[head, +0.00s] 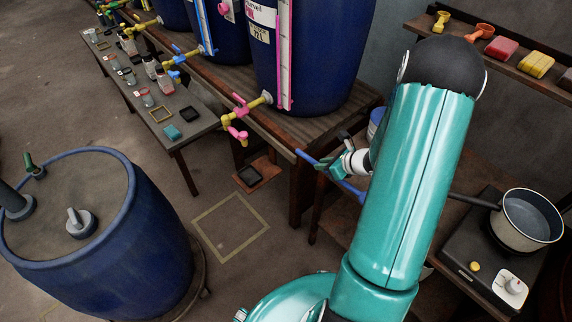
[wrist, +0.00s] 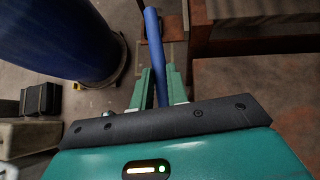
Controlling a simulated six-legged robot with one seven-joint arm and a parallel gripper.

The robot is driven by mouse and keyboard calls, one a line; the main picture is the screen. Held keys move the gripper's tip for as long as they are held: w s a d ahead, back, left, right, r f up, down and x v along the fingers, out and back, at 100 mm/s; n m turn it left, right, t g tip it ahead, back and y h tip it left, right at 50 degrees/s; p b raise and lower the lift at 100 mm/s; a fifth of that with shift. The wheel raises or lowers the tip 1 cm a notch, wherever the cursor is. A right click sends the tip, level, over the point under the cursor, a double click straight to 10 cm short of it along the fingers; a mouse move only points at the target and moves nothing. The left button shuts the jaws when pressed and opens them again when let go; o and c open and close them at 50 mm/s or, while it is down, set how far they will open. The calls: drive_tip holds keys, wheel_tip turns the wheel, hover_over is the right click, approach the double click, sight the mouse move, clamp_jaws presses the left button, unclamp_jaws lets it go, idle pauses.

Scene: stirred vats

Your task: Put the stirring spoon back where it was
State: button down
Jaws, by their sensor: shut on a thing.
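A long blue stick, which I take to be the stirring spoon (head: 306,157), is held in my gripper (head: 325,170), left of my teal arm. It slants down from upper left to lower right, and part of it is hidden by the gripper. In the wrist view the blue spoon (wrist: 153,38) runs up between the two green fingers of my gripper (wrist: 158,80), which are shut on it. Its bowl cannot be made out. It is held in the air beside the wooden bench.
Blue vats (head: 318,60) with taps stand on a wooden bench. A lidded blue barrel (head: 150,245) stands at left, and a low table (head: 190,132) holds small jars. A pot (head: 530,220) sits on a hotplate (head: 465,250) at right. A taped floor square (head: 230,228) is empty.

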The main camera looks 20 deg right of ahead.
drive_tip(key=s+d+r+m+h, duration=0.25)
drive_tip(key=s+d, duration=0.45)
drive_tip(key=d, duration=0.4)
drive_tip(key=shift+n+y, duration=0.35)
drive_tip(key=shift+n, duration=0.1)
drive_tip(key=shift+a+f, duration=0.15)
drive_tip(key=shift+f, duration=2.05)
drive_tip(key=shift+a+f, duration=0.1)
drive_tip(key=shift+f, duration=2.05)
drive_tip(key=shift+f, duration=0.3)
drive_tip(key=c, duration=1.3)
unclamp_jaws()
drive_tip(key=v, duration=1.3)
drive_tip(key=shift+r, duration=0.45)
drive_tip(key=shift+s+d, duration=0.1)
drive_tip(key=shift+s, duration=0.05)
